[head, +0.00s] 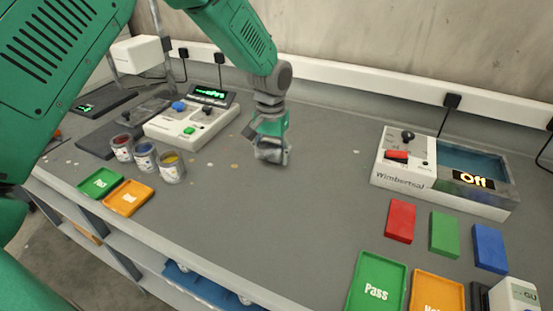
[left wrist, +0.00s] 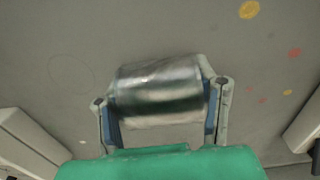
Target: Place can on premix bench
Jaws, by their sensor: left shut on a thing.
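My left gripper (head: 271,152) hangs fingers-down over the middle of the grey bench (head: 250,215). It is shut on a silvery metal can (left wrist: 160,90), which lies crosswise between the two fingers in the left wrist view. The can looks blurred there, with a dark band along its side. In the head view the fingers mostly hide the can. I cannot tell whether it touches the bench top. My right gripper is not in view.
Three open paint cans, red (head: 123,148), blue (head: 145,157) and yellow (head: 171,167), stand left of the gripper, before a white control device (head: 190,122). A white machine reading "Off" (head: 445,172) and coloured blocks (head: 445,235) stand right. The bench middle is clear.

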